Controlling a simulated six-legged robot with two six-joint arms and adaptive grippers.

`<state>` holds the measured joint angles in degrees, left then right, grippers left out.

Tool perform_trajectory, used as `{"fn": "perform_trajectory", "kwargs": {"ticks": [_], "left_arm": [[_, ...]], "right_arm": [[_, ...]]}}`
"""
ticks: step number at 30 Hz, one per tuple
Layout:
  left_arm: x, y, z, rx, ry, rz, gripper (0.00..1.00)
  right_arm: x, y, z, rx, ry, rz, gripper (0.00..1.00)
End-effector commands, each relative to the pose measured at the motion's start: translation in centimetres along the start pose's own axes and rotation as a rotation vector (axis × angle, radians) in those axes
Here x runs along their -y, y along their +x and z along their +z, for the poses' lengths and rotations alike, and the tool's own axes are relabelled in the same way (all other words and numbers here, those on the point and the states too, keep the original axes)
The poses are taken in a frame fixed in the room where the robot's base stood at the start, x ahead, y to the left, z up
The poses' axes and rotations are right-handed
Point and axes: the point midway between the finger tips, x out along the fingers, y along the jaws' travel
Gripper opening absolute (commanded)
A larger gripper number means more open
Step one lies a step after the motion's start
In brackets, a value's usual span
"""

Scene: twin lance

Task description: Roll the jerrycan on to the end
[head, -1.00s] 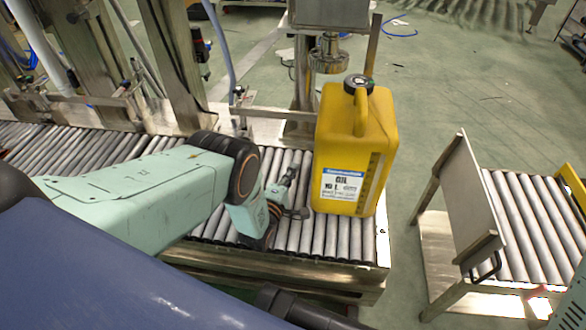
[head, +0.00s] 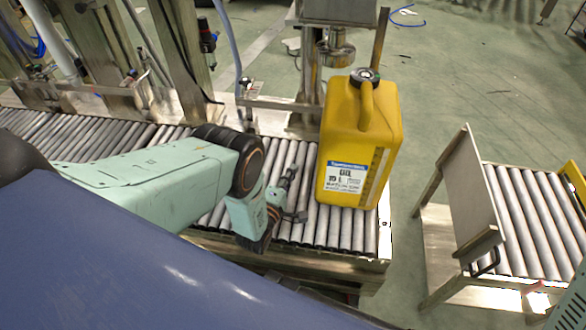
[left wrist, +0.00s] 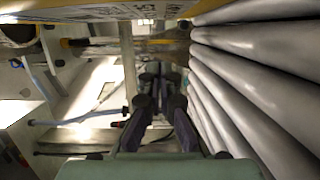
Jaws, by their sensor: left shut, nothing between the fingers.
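The yellow jerrycan (head: 358,150) stands upright on the roller conveyor (head: 310,232) near its right end in the head view. It has a black cap and a white and blue oil label. My left gripper (head: 298,216) is low over the rollers, just left of the jerrycan, shut and empty. In the left wrist view the gripper fingers (left wrist: 155,105) point ahead, with the rollers along the right side. A strip of the jerrycan's label (left wrist: 120,12) shows along the top edge there. Whether the fingers touch the jerrycan I cannot tell. My right gripper is not in view.
A second roller stand (head: 535,220) with an upright metal plate (head: 484,200) is at the right, separated from the conveyor by a floor gap. A metal filling head (head: 335,50) hangs behind the jerrycan. Metal posts and hoses line the conveyor's far side.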

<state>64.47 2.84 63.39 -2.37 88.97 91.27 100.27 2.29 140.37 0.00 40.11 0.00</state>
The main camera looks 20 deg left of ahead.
Motion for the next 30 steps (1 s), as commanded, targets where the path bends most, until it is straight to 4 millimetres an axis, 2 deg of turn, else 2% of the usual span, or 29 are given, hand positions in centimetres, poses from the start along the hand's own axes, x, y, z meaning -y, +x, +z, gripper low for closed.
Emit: {"fn": "perform_trajectory", "kwargs": {"ticks": [30], "left_arm": [[0.0, -4.4, 0.0, 0.0, 0.0, -0.002, 0.0]], "right_arm": [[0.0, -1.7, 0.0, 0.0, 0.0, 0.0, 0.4]]}}
